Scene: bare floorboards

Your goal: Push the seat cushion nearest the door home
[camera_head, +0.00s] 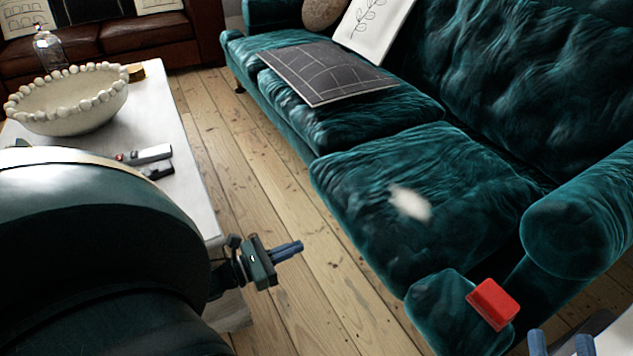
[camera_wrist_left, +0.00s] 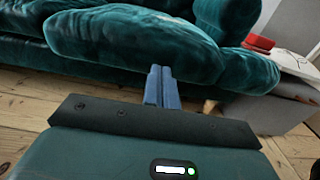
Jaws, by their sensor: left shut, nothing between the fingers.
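My right gripper (camera_head: 562,343) is open at the bottom right, partly cut off.
A white coffee table (camera_head: 175,115) with a beaded bowl (camera_head: 70,105) stands at left, close to my left arm. Bare floorboards (camera_head: 250,150) run between table and sofa. A brown sofa (camera_head: 150,40) stands behind.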

